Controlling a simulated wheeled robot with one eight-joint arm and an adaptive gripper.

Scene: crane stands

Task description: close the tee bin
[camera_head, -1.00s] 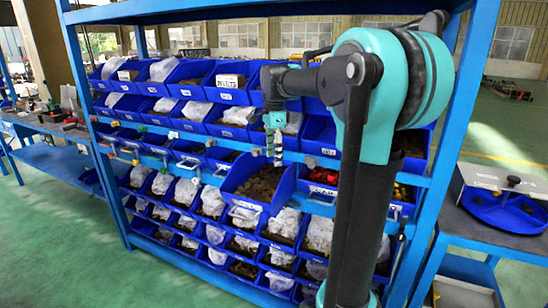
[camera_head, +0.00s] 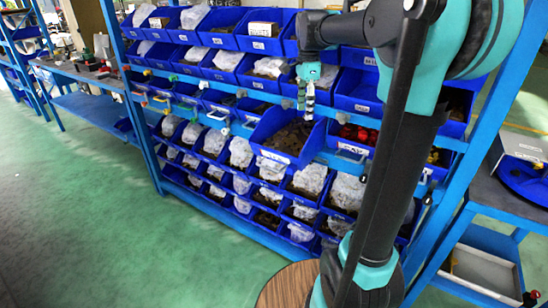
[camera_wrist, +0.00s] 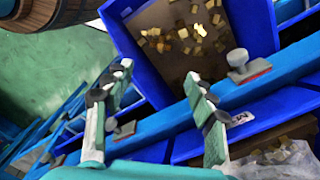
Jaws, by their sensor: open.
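A blue bin (camera_head: 293,160) juts out of the rack further than its neighbours, like an open drawer. Its label is too small to read, so I cannot confirm that it is the tee bin. In the wrist view its blue wall (camera_wrist: 257,28) encloses a brown floor with several loose brass-coloured pieces. My gripper (camera_head: 305,97) is above the back part of this bin, pointing down. In the wrist view my gripper (camera_wrist: 157,75) has its two fingers wide apart with nothing between them. I see no clear contact with the bin.
Blue rack rails run across the bins, with a small knob-like fitting (camera_wrist: 240,62) on one. A bin with red parts (camera_head: 358,133) is to the right. A round wooden top (camera_head: 287,286) stands in front. A side table (camera_head: 92,78) is at left; green floor lies clear.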

